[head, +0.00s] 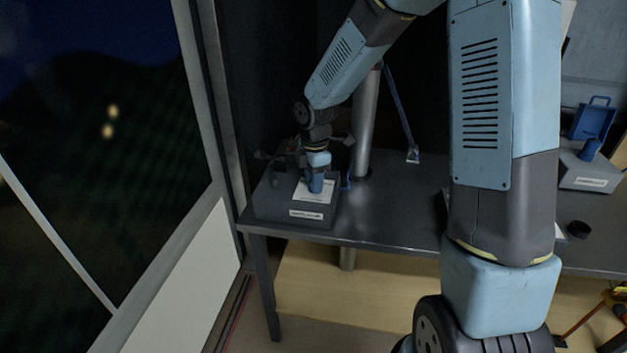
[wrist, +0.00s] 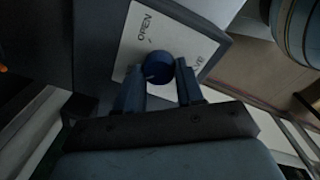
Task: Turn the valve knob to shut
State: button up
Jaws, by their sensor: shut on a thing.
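The valve knob (wrist: 158,68) is round and blue and sits on a white label plate (wrist: 185,25) in the wrist view. The word OPEN shows on the plate at upper left of the knob; other lettering at right is partly hidden by a finger. The plate lies on top of a grey box (head: 268,199) at the left end of the table. My gripper (wrist: 158,80) is shut on the knob, with one finger on each side. In the head view my gripper (head: 316,186) reaches down onto the plate and hides the knob.
The dark grey table (head: 398,212) has free room right of the box. A metal post (head: 365,125) stands just behind it. A window is at the left.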

jog(key=shift+w, duration=0.15)
jog(key=o, duration=1)
jog(key=r, duration=1.3)
jog(key=shift+s+d+r, duration=0.15)
jog(key=shift+s+r, duration=0.15)
jog(key=shift+r, duration=0.05)
jog(key=s+d+r+m+t, duration=0.1)
jog(key=s+d+r+m, duration=0.3)
jog(key=s+m, duration=0.3)
jog(key=s+d+r+m+t, duration=0.2)
jog(key=s+d+r+m, duration=0.1)
jog(key=s+d+m, duration=0.4)
jog(key=s+d+r+m+t, duration=0.2)
jog(key=s+d+r+m, duration=0.2)
jog(key=s+m, duration=0.3)
jog(key=shift+s+d+r+m, duration=0.15)
jog(key=shift+s+d, duration=0.3)
jog(key=shift+s, duration=0.4)
jog(key=shift+s+d+r+m, duration=0.15)
jog(key=shift+s+d, duration=0.3)
jog(key=shift+s, duration=0.4)
